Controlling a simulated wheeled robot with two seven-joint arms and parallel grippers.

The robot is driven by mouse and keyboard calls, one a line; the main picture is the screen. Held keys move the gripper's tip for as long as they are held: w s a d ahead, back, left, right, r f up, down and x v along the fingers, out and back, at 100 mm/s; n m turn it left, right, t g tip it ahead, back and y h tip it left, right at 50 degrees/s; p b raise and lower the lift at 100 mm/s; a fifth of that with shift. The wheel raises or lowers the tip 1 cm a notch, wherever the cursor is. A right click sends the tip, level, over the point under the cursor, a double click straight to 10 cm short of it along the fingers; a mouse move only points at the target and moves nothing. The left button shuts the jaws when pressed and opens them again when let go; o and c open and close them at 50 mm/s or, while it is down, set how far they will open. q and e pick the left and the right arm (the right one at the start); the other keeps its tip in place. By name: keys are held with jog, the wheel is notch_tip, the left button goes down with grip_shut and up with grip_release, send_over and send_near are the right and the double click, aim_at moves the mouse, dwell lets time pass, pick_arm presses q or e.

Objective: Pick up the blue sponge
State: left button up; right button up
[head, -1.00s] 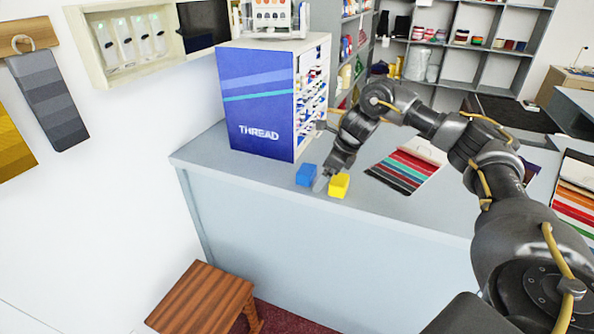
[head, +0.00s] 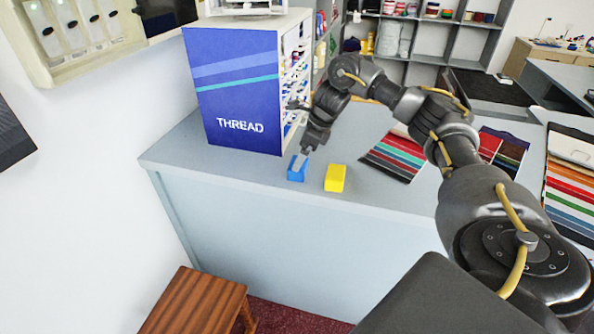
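The blue sponge (head: 296,174) sits on the grey counter near its front edge, in front of the thread cabinet. My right gripper (head: 301,158) reaches down from the right to the blue sponge, and a pale finger overlaps its top. I cannot tell whether the fingers are around it or touching it, or how far apart they are. The sponge looks to be resting on the counter. My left gripper is not in view.
A yellow sponge (head: 335,178) lies just to the right of the blue one. The blue thread cabinet (head: 236,95) stands close behind on the left. A striped swatch card (head: 393,157) lies farther right. A wooden stool (head: 196,304) stands below the counter.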

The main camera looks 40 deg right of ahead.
jog(key=shift+f, duration=0.35)
jog(key=x, duration=0.2)
jog(key=p+x, duration=0.1)
jog(key=x, duration=0.2)
jog(key=shift+s+d, duration=0.1)
jog(key=shift+d, duration=0.15)
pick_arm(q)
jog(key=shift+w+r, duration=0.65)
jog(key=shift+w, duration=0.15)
pick_arm(e)
jog(key=c, duration=1)
